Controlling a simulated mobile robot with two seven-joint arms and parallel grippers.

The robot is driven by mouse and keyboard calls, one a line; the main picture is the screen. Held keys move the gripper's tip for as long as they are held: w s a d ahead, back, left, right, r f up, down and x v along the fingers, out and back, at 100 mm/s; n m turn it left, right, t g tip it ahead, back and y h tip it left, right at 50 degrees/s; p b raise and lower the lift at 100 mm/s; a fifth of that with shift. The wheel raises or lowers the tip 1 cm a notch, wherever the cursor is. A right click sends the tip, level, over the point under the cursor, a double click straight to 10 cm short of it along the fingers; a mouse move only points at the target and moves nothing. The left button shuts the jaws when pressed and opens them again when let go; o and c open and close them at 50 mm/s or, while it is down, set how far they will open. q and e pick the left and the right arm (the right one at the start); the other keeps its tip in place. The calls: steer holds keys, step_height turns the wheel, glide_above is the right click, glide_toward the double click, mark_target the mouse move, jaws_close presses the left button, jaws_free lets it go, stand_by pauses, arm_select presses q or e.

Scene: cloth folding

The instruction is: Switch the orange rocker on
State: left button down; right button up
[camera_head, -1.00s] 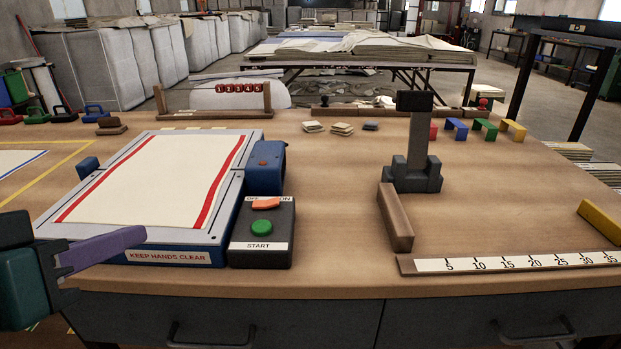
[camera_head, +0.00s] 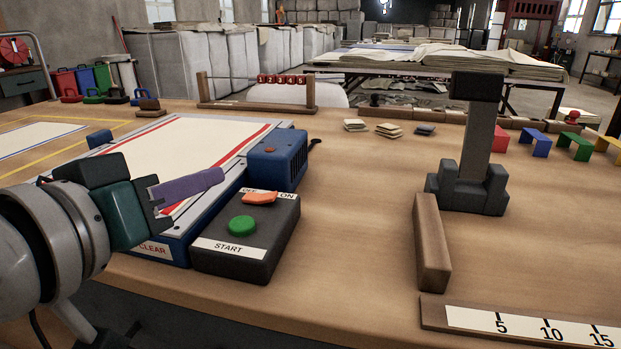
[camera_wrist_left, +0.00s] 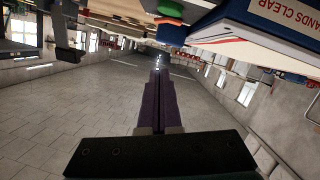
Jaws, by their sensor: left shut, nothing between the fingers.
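The orange rocker (camera_head: 260,198) sits on top of a dark control box (camera_head: 233,263), between OFF and ON lettering partly hidden behind it. Its right, ON-side end looks raised. A green START button (camera_head: 242,226) is in front of it. In the left wrist view the rocker (camera_wrist_left: 171,10) and green button (camera_wrist_left: 169,21) show at the top edge. My left gripper (camera_head: 220,176) has purple fingers, shut and empty. It is left of the rocker, apart from it, over the front of the folding machine. The fingers also show in the left wrist view (camera_wrist_left: 157,76). My right gripper is out of view.
The blue folding machine (camera_head: 172,243) carries a cloth (camera_head: 185,145) with red stripes. A blue motor housing (camera_head: 278,160) stands behind the control box. A dark post stand (camera_head: 468,190), wooden block (camera_head: 432,245) and ruler (camera_head: 540,328) are to the right. Bare tabletop lies between.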

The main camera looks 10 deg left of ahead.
arm_select(q)
steer(key=b, duration=0.2)
glide_above(266, 215)
steer(key=a, duration=0.2)
steer(key=shift+s+f, duration=0.2)
steer(key=shift+f, duration=0.3)
steer(key=shift+s+f, duration=0.15)
steer(key=shift+f, duration=0.35)
steer(key=f, duration=0.1)
steer(key=f+b, duration=0.1)
steer(key=d+f, duration=0.1)
steer(key=shift+w+b, duration=0.3)
steer(key=shift+w, duration=0.05)
steer(key=shift+d+f, duration=0.2)
steer(key=shift+f, duration=0.2)
steer(key=shift+d+f+m, duration=0.3)
steer(key=shift+f+m, duration=0.2)
steer(key=shift+m, duration=0.3)
steer(key=shift+a+r, duration=0.1)
steer(key=shift+r, duration=0.15)
step_height(266, 215, up, 4)
steer(key=p, duration=0.4)
steer(key=shift+p, duration=0.3)
steer(key=d+p+v, duration=0.1)
steer(key=p+v, duration=0.1)
steer(key=v, duration=0.8)
steer(key=shift+f, duration=0.15)
